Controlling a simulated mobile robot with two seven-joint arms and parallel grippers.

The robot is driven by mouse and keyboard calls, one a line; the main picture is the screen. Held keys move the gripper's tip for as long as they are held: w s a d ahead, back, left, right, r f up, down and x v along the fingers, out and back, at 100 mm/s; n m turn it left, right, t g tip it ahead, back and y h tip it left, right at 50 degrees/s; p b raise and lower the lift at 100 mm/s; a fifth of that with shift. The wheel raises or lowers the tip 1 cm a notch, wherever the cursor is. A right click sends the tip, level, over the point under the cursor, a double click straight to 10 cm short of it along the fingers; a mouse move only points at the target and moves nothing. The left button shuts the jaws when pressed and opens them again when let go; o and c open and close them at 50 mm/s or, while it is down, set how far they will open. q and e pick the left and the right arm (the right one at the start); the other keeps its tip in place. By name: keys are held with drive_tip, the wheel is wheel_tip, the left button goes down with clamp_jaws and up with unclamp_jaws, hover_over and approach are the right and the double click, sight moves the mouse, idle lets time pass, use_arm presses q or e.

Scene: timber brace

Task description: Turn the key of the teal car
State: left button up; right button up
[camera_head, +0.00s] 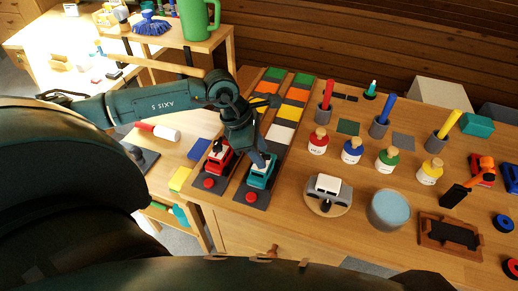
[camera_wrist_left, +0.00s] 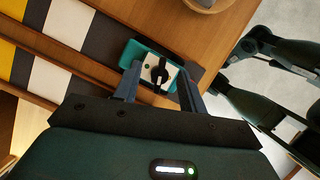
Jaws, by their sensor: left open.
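The teal car (camera_head: 257,178) stands on a dark strip of the table, beside the red car. In the left wrist view the teal car (camera_wrist_left: 130,54) shows from above, with a white plate (camera_wrist_left: 148,74) on it and a black key (camera_wrist_left: 159,74) standing up from the plate. My left gripper (camera_head: 262,160) is over the teal car, pointing down. In the left wrist view its open fingers (camera_wrist_left: 160,72) are on either side of the key, with visible gaps. I cannot tell how deep the fingertips reach. My right gripper is not in view.
The red car (camera_head: 217,162) stands close on the left. A round wooden stand with a grey-and-white device (camera_head: 328,190) is to the right, near a blue cylinder (camera_head: 390,210). Several coloured bottles stand farther right. Coloured tiles lie along the strips behind the cars.

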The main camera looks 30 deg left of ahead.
use_arm(q)
drive_tip(key=shift+c, duration=0.2)
clamp_jaws()
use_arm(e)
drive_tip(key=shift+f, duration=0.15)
